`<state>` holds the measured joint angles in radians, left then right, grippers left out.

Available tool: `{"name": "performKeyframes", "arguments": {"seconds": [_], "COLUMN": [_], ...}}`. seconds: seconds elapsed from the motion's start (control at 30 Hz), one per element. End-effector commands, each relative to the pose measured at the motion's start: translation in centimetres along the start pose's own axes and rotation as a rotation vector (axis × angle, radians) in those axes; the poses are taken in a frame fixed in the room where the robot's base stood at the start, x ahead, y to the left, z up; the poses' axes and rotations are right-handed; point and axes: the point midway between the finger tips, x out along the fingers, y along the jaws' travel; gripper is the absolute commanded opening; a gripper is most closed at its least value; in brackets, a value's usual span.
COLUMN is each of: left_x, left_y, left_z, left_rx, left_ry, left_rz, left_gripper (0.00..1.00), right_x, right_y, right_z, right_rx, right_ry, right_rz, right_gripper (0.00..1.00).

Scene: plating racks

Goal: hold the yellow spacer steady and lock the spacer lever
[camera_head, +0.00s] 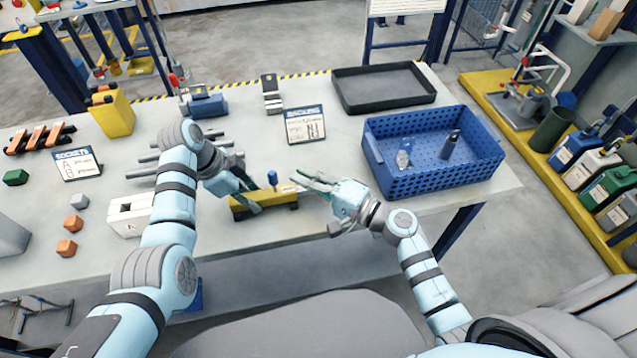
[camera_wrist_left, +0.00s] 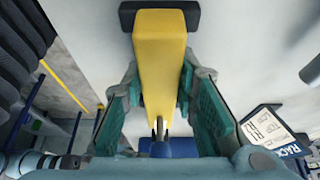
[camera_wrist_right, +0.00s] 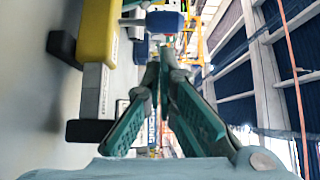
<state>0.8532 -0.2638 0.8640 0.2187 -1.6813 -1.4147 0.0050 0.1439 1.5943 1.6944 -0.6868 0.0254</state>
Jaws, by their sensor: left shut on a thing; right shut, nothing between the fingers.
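The yellow spacer (camera_head: 262,208) lies on the table near its front edge, with dark end pieces. My left gripper (camera_head: 246,196) is shut on it; in the left wrist view the yellow bar (camera_wrist_left: 160,60) runs between the fingers. The spacer lever has a blue knob (camera_head: 272,177) standing above the spacer; the knob also shows in the right wrist view (camera_wrist_right: 165,22). My right gripper (camera_head: 305,182) is shut and empty, just right of the spacer and close to the lever. Whether its fingertips touch the knob I cannot tell.
A blue perforated crate (camera_head: 430,184) with two items stands to the right. A black tray (camera_head: 384,88) lies behind it. A white block (camera_head: 130,214) and metal rods (camera_head: 143,172) lie left of the spacer. A sign (camera_head: 305,125) stands behind it. The table's front edge is close.

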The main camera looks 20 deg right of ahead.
Motion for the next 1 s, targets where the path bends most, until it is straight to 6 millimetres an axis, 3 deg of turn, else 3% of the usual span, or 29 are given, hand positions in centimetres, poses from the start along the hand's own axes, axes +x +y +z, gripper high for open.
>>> {"name": "performKeyframes", "arguments": {"seconds": [0.1,0.3,1.0], "left_x": [0.0,0.0,0.0], "left_y": [0.0,0.0,0.0], "left_z": [0.0,0.0,0.0], "left_rx": [0.000,0.000,-0.001], "left_ry": [0.000,0.000,-0.001], "left_rz": [0.000,-0.001,-0.001], "left_gripper": [0.00,0.00,0.00], "right_x": [2.1,3.9,3.9], "right_y": [-0.1,0.0,-0.1], "right_z": [0.1,0.0,0.2], "right_rx": [0.003,0.001,-0.001], "right_ry": [-0.001,-0.001,-0.001], "right_rz": [-0.002,0.000,0.000], "right_gripper": [0.00,0.00,0.00]}}
